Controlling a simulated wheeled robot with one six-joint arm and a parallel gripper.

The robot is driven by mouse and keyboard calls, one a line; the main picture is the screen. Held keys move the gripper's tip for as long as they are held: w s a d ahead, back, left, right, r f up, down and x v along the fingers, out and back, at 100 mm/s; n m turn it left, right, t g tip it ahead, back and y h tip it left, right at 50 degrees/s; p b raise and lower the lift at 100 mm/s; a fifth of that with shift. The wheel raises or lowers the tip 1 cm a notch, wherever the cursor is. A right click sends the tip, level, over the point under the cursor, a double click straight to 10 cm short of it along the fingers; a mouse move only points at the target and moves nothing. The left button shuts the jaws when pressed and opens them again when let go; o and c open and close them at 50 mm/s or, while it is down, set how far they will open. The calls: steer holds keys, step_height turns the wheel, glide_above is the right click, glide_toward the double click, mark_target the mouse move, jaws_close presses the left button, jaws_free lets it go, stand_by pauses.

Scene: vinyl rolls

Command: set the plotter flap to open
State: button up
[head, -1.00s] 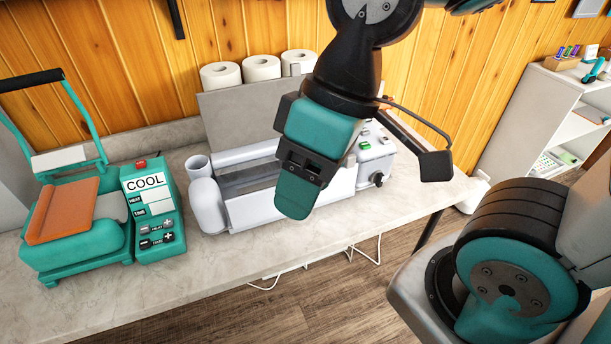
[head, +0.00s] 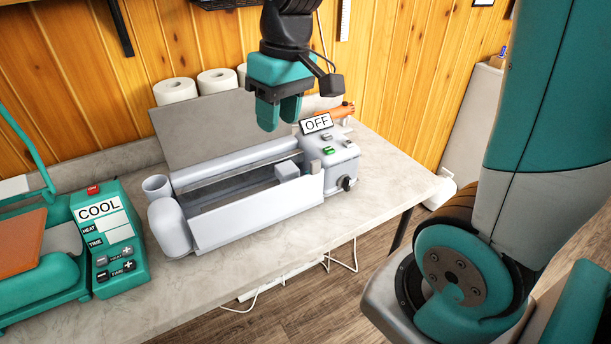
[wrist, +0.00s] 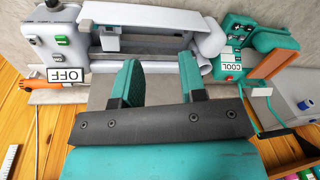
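The plotter (head: 245,220) is a long pale machine on the counter. Its inner trough is in plain view. A grey flat panel (head: 205,130), seemingly its flap, stands raised along the back edge. At the right end is a control box (head: 330,168) with a green button, a dark knob and an OFF sign (head: 317,123). My gripper (head: 279,122) hangs above the plotter's back right part, overlapping the panel in the head view. In the wrist view my gripper (wrist: 160,78) has its fingers apart with nothing between them. The plotter's body (wrist: 150,45) lies beyond the fingertips.
A teal heat press (head: 110,245) with a COOL display stands left of the plotter. Several white rolls (head: 217,82) stand behind the panel. An orange-handled item (head: 343,112) lies behind the control box. Bare counter (head: 235,255) lies in front of the plotter.

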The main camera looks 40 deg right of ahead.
mark_target(316, 161)
steer(key=w+d+f+m+h+b, duration=0.1)
steer(key=w+d+f+m, duration=0.15)
steer(key=d, duration=0.45)
steer(key=w+d+f+m, duration=0.1)
steer(key=w+d+m, duration=0.1)
steer(key=w+d, duration=0.35)
steer(key=shift+n+g, duration=0.25)
steer(key=shift+g, duration=0.15)
steer(key=f, duration=0.5)
steer(key=s+f, duration=0.1)
steer(key=f, duration=0.5)
steer(key=s+d+f+p, duration=0.1)
steer(key=f, duration=0.5)
steer(key=shift+f, duration=0.1)
jaws_close()
